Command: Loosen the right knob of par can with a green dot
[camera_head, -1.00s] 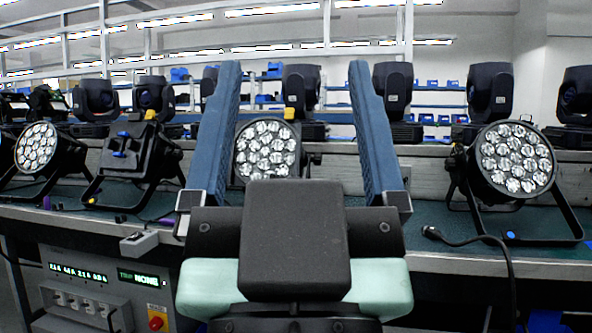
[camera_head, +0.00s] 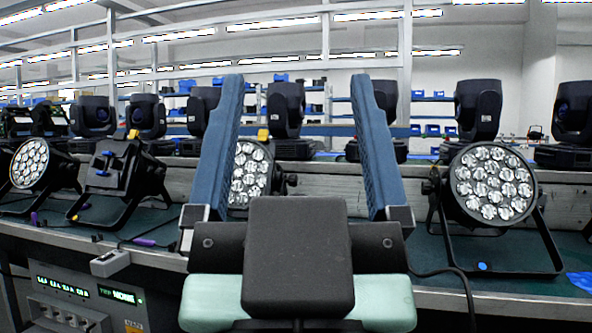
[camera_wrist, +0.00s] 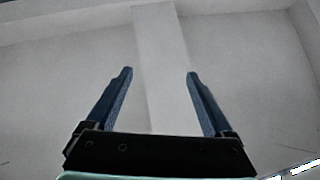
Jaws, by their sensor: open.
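Three par cans face me with round clusters of white lenses: one at left (camera_head: 30,164), one at centre (camera_head: 248,176) partly hidden by my left finger, and one at right (camera_head: 493,185). Small dark knobs (camera_head: 286,184) show on the centre can's right side. A blue dot (camera_head: 482,266) shows on the right can's stand. I cannot make out a green dot on any can. My gripper (camera_head: 300,88) is open and empty, its blue fingers pointing up and away before the centre can. The wrist view shows the open fingers (camera_wrist: 160,75) against a pale wall or ceiling only.
A dark par can (camera_head: 122,168) turned away stands left of centre. Several dark moving-head lights (camera_head: 478,112) line the back. A green bench top (camera_head: 400,238) carries the cans. A grey control box (camera_head: 75,300) is below at left. A cable (camera_head: 455,272) hangs at right.

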